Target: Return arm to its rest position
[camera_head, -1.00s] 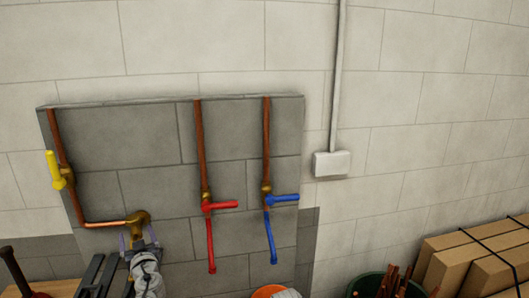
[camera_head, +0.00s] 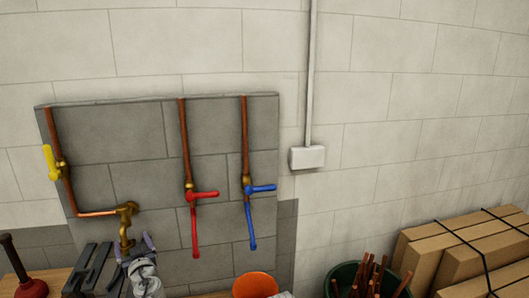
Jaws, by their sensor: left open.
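My left gripper (camera_head: 134,244) is at the bottom left of the head view, with its two light fingers spread apart. It is just below a brass tap (camera_head: 126,224) at the end of a copper pipe on the grey wall panel. Nothing shows held between the fingers. I cannot tell how far the fingers are from the tap in depth. My right gripper cannot be made out in the view.
A yellow-handled valve (camera_head: 52,163), a red-handled valve (camera_head: 203,195) and a blue-handled valve (camera_head: 261,188) are on the panel. Below are a plunger (camera_head: 33,287), a dark rack (camera_head: 88,272), an orange bucket (camera_head: 254,284), a green tub (camera_head: 342,276) and cardboard boxes (camera_head: 462,255).

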